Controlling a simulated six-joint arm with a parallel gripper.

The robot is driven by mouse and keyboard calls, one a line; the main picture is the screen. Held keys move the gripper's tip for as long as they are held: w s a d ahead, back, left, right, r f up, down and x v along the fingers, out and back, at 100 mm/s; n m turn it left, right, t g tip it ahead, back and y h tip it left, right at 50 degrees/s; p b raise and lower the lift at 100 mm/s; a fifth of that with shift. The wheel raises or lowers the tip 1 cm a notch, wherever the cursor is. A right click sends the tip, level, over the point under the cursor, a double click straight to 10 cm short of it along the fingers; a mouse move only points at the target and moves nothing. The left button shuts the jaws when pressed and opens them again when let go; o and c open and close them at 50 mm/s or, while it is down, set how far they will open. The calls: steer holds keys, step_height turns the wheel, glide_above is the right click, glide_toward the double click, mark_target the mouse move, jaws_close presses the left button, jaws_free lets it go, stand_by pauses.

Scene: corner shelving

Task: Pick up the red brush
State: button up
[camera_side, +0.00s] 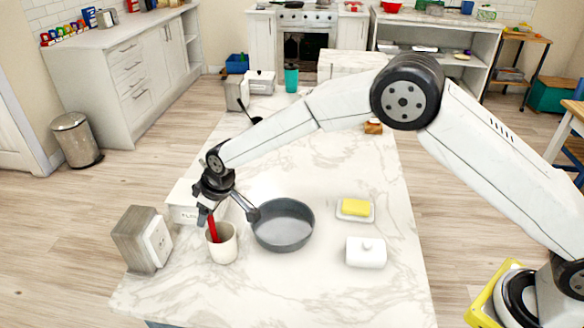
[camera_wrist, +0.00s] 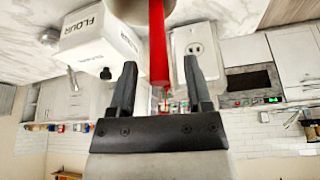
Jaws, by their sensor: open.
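The red brush (camera_side: 213,230) stands slightly tilted in a white cup (camera_side: 224,246) near the front left of the marble counter. Its lower part is hidden inside the cup. My gripper (camera_side: 207,212) is just above the cup, at the top of the brush's handle. In the wrist view, the red handle (camera_wrist: 157,42) appears between the two open fingers of my gripper (camera_wrist: 160,72), with a gap on each side. I cannot tell exactly how deep the handle sits between them.
A grey pan (camera_side: 283,226) lies just right of the cup, its handle close to my gripper. A white flour box (camera_wrist: 98,38) stands behind the cup. A grey-and-white outlet block (camera_side: 144,240) is at left. A yellow sponge (camera_side: 355,207) and a white lidded dish (camera_side: 366,252) are farther right.

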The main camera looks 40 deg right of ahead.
jaws_close()
steer(key=shift+r, duration=0.15)
step_height(320, 180, up, 18)
stand_by(0.9)
stand_by(0.5)
